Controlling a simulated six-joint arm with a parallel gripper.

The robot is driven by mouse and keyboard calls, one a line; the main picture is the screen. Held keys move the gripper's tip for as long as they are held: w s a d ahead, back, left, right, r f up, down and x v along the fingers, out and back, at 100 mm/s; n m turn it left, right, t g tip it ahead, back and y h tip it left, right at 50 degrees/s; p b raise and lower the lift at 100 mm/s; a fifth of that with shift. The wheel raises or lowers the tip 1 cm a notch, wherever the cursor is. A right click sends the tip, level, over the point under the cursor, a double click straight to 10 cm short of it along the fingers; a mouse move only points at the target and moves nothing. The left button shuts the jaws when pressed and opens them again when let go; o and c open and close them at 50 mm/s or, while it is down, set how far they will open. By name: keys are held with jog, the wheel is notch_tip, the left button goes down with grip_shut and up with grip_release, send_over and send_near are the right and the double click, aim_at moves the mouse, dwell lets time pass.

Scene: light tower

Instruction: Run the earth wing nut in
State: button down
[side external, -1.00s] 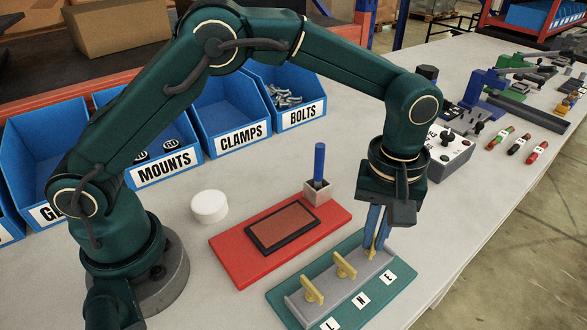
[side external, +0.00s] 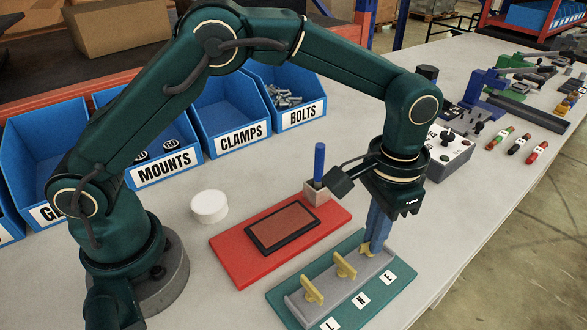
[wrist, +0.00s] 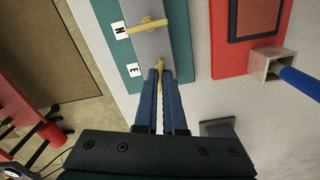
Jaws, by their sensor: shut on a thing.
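The earth wing nut (side external: 367,248) is brass-coloured and sits at the E end of the grey terminal block (side external: 325,287). My gripper (side external: 372,243) points down over it, its blue fingers shut on the nut. In the wrist view the fingers of my gripper (wrist: 160,92) come together around the earth wing nut (wrist: 160,68), and most of it is hidden between them. The N wing nut (side external: 345,265) and the L wing nut (side external: 312,289) stand on the same block, clear of the fingers. Thread depth cannot be seen.
The block stands on a green base (side external: 402,272) with L, N and E labels. A red board (side external: 230,262) with a dark-framed pad lies beside it, with a blue-handled tool (side external: 319,165) in a holder (side external: 317,193). A white round puck (side external: 209,207) stands farther left.

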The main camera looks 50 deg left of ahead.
jog(key=m, duration=0.7)
jog(key=shift+r, duration=0.15)
jog(key=m, duration=0.7)
jog(key=shift+m, duration=0.3)
jog(key=m, duration=0.3)
jog(key=shift+m, duration=0.3)
jog(key=m, duration=0.3)
jog(key=shift+d+m, duration=0.1)
jog(key=shift+m, duration=0.3)
jog(key=m, duration=0.7)
jog(key=c, duration=1)
grip_release()
